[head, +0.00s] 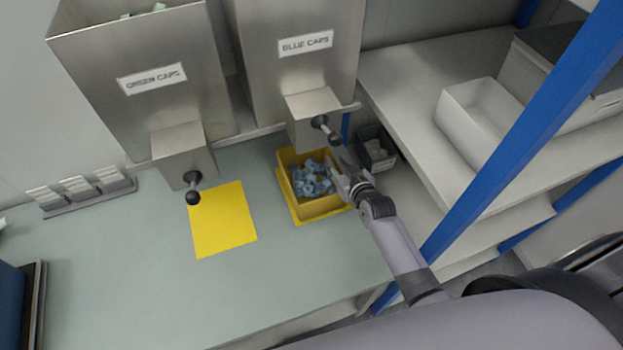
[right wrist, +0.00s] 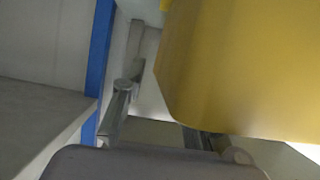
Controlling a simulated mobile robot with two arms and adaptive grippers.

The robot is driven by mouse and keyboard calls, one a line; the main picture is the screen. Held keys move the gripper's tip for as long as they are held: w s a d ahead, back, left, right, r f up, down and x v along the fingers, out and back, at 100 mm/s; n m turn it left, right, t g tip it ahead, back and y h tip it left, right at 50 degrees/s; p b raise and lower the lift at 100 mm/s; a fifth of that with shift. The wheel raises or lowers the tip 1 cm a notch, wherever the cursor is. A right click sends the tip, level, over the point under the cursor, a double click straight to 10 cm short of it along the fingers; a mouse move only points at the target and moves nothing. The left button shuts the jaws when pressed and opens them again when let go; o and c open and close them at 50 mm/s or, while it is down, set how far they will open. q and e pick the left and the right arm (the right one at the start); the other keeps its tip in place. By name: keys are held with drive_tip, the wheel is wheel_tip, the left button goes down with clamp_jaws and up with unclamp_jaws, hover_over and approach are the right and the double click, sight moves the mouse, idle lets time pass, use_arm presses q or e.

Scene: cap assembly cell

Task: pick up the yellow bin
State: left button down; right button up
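The yellow bin (head: 320,207) holds several light blue caps (head: 312,180). It stands upright on a yellow mat (head: 284,195) below the blue caps dispenser (head: 300,55). My right gripper (head: 345,180) is at the bin's right side, close to its rim. In the right wrist view the bin's wall (right wrist: 240,70) fills the upper right. The right gripper (right wrist: 160,115) has its fingers apart there, with a gap between the left finger and the bin. The other finger is partly hidden behind the bin. Contact cannot be told. My left gripper is not in view.
The green caps dispenser (head: 150,85) stands at the left, above a bare yellow mat (head: 223,220). A dark bin (head: 377,155) is just right of the yellow bin. A blue post (head: 510,130) and shelves (head: 410,80) stand at the right.

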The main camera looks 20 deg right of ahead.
clamp_jaws()
idle(0.4)
idle(0.8)
